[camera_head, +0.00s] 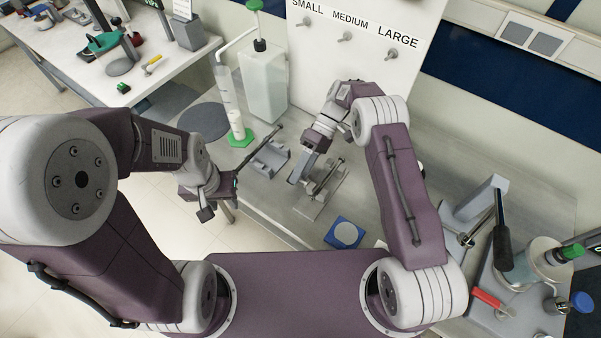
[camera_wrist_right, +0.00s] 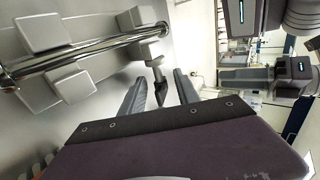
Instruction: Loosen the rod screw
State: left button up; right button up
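The rod screw (camera_wrist_right: 158,82) is a small dark piece under a grey clamp block (camera_wrist_right: 140,20) at the end of a shiny metal rod (camera_wrist_right: 85,50). My right gripper (camera_wrist_right: 160,92) is open, its two fingers apart on either side of the screw. I cannot see contact. In the head view, my right gripper (camera_head: 301,168) is low beside the grey stand (camera_head: 312,205) that carries the rod, and the arm hides the screw. My left gripper (camera_head: 217,200) hangs in front of the table's left edge, away from the stand; its finger opening is unclear.
A grey holder (camera_head: 270,160) and a green-based cylinder (camera_head: 240,136) stand left of the rod stand. A blue pad with a grey disc (camera_head: 344,233) lies in front. A pegboard (camera_head: 360,50) is behind. A cluttered grey base (camera_head: 510,318) is at right.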

notch_tip(320, 180, up, 4)
jog(key=shift+d+r+b, duration=0.15)
jog(key=shift+b, duration=0.3)
jog(key=s+d+r+b, duration=0.1)
jog(key=s+d+r, duration=0.5)
jog(key=d, duration=0.3)
jog(key=shift+s+d+r, duration=0.2)
jog(key=shift+d+r, duration=0.05)
jog(key=shift+r, duration=0.15)
jog(key=shift+o, duration=0.8)
jog(key=shift+f, duration=0.1)
